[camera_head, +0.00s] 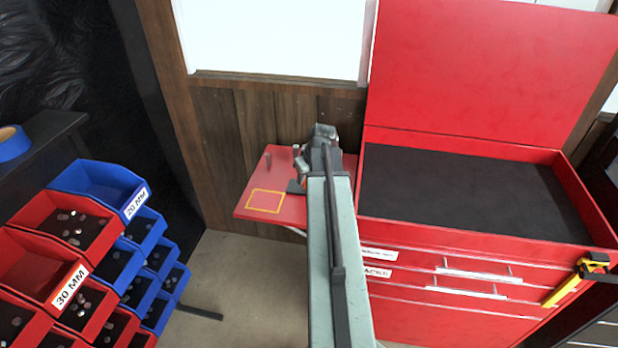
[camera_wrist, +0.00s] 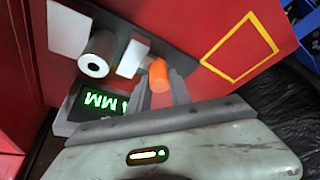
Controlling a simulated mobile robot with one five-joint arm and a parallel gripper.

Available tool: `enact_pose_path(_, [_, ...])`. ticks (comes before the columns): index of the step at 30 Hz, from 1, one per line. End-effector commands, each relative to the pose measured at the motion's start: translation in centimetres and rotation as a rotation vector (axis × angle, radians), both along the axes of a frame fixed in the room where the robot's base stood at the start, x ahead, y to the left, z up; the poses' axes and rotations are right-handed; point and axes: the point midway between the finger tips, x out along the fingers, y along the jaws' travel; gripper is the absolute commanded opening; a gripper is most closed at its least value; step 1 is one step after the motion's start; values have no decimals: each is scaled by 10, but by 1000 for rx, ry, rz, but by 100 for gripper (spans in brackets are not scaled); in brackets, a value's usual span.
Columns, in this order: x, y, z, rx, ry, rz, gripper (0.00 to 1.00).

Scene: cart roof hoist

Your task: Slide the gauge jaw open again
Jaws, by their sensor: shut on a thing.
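The gauge (camera_wrist: 178,58) is a dark plate on the red shelf, with a white fixed jaw (camera_wrist: 67,27) and a white sliding jaw (camera_wrist: 133,57). A grey round piece with a pale, dark-centred end (camera_wrist: 95,62) stands between the jaws. An orange knob (camera_wrist: 158,75) is by the sliding jaw. My gripper (camera_wrist: 162,92) is shut on the orange knob. The display (camera_wrist: 98,104) shows green characters ending in MM; the figure is partly hidden. In the head view my arm hides most of the gauge; a dark edge (camera_head: 295,187) shows.
The red shelf (camera_head: 246,192) bears a yellow square outline (camera_head: 266,201) and small upright pegs. A red tool chest (camera_head: 455,240) with a raised lid stands right. Red and blue bins (camera_head: 75,215) of round pieces stand left. Open floor (camera_head: 240,265) lies between.

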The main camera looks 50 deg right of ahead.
Motion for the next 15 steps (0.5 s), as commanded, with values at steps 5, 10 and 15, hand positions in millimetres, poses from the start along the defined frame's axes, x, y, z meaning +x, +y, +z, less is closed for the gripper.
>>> enact_pose_path(5, [4, 3, 0, 2, 1, 1, 0])
enact_pose_path(10, [4, 3, 0, 2, 1, 1, 34])
enact_pose_path(15, [4, 3, 0, 1, 0, 0, 34])
